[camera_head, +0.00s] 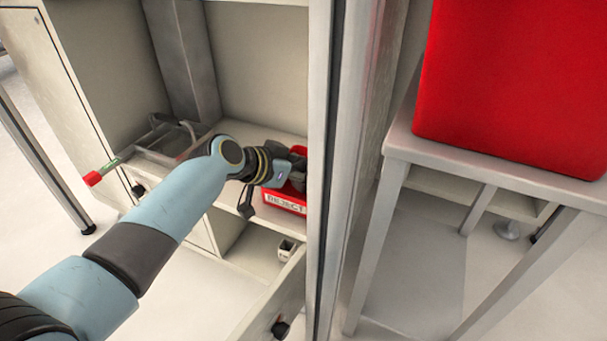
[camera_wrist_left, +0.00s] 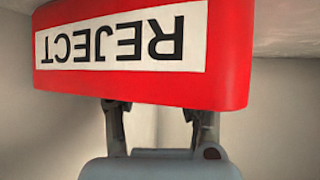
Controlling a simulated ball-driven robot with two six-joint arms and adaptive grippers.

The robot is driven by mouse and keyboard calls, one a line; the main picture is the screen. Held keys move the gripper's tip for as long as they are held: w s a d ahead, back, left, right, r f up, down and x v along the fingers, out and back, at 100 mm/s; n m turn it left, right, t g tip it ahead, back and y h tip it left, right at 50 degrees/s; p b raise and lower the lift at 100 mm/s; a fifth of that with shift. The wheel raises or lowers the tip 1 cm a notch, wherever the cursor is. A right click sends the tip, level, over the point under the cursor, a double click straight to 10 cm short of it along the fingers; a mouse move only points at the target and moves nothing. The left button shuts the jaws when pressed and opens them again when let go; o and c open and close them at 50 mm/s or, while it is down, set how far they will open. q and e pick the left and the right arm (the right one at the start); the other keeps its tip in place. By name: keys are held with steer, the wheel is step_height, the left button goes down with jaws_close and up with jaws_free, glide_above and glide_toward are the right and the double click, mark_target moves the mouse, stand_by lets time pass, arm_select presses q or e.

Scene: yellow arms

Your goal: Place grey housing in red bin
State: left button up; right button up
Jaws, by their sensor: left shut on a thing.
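The red bin (camera_head: 286,203), marked REJECT, stands on a cabinet shelf, partly behind my left gripper (camera_head: 292,168). In the left wrist view the red bin (camera_wrist_left: 222,60) fills the top, with its label upside down. There, my left gripper (camera_wrist_left: 160,118) has its two fingers passing behind the bin's front wall, so the fingertips are hidden. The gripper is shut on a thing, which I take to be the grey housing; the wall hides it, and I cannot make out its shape. My right gripper is not in view.
A cabinet post (camera_head: 325,150) stands close right of the gripper. A metal rack (camera_head: 165,140) is on the shelf to the left. A small pale item (camera_head: 287,250) sits lower down. A large red box (camera_head: 515,85) rests on a grey table (camera_head: 470,165) at right.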

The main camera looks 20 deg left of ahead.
arm_select(q)
steer(key=shift+f, duration=0.1)
steer(key=o, duration=0.8)
